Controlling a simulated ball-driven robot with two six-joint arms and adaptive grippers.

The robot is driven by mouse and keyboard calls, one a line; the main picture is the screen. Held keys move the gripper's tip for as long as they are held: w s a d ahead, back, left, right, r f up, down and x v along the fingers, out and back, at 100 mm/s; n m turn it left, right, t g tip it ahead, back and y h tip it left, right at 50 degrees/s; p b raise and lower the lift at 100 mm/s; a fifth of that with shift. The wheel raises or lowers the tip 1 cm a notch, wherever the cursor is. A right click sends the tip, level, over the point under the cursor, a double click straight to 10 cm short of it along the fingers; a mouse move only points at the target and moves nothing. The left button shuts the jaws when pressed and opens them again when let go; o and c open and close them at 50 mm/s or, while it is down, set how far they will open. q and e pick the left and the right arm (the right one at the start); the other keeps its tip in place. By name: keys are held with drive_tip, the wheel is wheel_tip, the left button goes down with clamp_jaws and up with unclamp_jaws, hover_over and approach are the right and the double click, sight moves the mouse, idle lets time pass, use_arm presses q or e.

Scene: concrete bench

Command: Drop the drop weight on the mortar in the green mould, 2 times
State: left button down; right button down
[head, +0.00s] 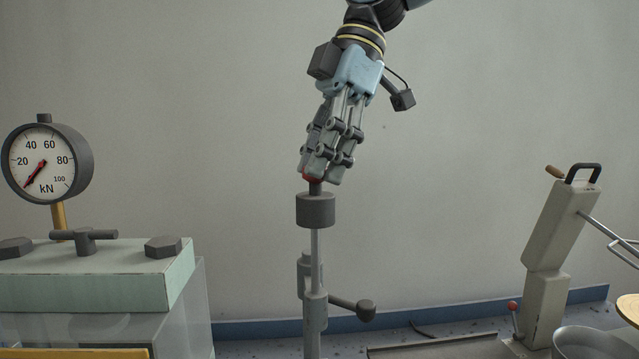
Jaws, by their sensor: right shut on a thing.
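The drop weight (316,210) is a dark grey cylinder with a narrow neck and a bit of red at its top. It sits around an upright grey rod (316,262), well above the rod's thicker lower sleeve (315,312). My right gripper (324,178) comes down from above and is shut on the top of the drop weight. The green mould and its mortar are not in view; the lower end of the rod is cut off by the bottom edge. My left gripper is not in view.
A pale green press block with a kN dial gauge (46,163) stands at the left. A dark knob on a side arm (365,310) sticks out right of the rod. A beige lever machine (555,240) and a metal bowl (592,343) stand at the right.

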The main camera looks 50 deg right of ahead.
drive_tip(key=shift+w+r, duration=0.1)
drive_tip(key=shift+r, duration=0.05)
drive_tip(key=c, duration=1)
unclamp_jaws()
drive_tip(key=v, duration=1.2)
